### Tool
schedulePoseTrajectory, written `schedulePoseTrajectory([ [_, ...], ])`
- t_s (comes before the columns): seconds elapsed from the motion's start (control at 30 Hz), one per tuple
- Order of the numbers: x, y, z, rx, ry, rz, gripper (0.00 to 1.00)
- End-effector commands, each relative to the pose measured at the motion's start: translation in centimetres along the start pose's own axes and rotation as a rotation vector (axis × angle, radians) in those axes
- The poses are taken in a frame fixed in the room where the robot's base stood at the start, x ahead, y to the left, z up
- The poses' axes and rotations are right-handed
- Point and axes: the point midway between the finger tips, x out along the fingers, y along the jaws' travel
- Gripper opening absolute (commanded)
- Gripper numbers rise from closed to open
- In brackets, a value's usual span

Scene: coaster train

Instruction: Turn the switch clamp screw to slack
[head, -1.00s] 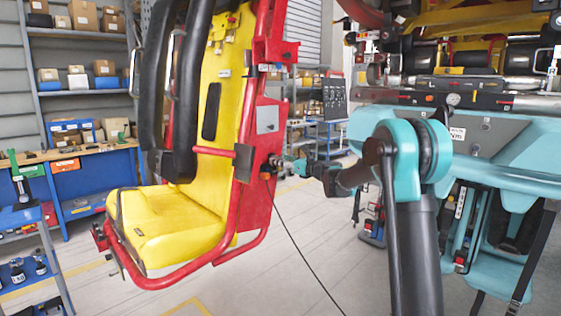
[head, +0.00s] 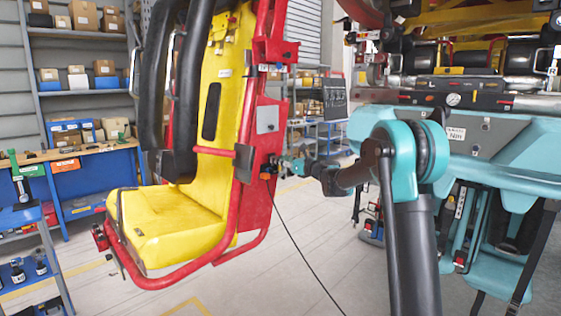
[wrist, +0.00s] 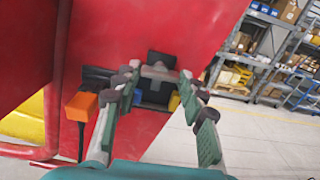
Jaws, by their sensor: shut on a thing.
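The switch clamp screw shows in the wrist view as a dark grey T-shaped handle (wrist: 157,72) on a black bracket (wrist: 160,58) against the red side panel (wrist: 130,30). My gripper (wrist: 159,84) has its fingertips on either side of this handle and is shut on it. An orange switch box (wrist: 82,106) with a dark cable sits left of the fingers. In the head view my gripper (head: 284,163) reaches the red side of the yellow seat (head: 170,215); the screw is too small to make out there. The handle's exact turn angle is hard to tell.
A thin black cable (head: 300,246) hangs from the seat side to the floor. Blue and yellow parts sit behind the fingers in the wrist view. A workbench (head: 80,157) and shelves stand at the left. The floor in front of the seat is clear.

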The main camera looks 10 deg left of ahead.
Motion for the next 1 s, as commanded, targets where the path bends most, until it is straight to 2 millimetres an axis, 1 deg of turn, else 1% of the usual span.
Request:
schedulePoseTrajectory([
  [0.17, -0.02, 0.01, -0.01, -0.049, 0.000, 0.000, 0.12],
  [0.37, -0.02, 0.01, -0.01, -0.175, 0.000, 0.000, 0.12],
  [1.0, -0.03, 0.02, -0.03, -0.775, 0.000, 0.001, 0.12],
])
